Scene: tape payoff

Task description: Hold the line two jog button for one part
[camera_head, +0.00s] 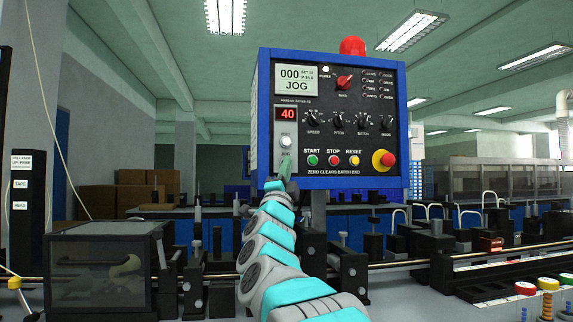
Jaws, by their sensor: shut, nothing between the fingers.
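A blue-framed control box (262,110) with a black face stands ahead of me. Its pale screen (297,80) reads 000 and JOG. A small round whitish button (286,141) sits at the face's lower left, under a red 40 readout (287,114); its label is too small to read, and I cannot tell whether it is the line two jog button.
Green START (313,160), red STOP (333,160) and yellow RESET (354,160) buttons lie right of my gripper. A red emergency stop (386,160) is further right. Several knobs sit above. A dark clear-fronted box (98,270) stands lower left, and machinery with rails runs below.

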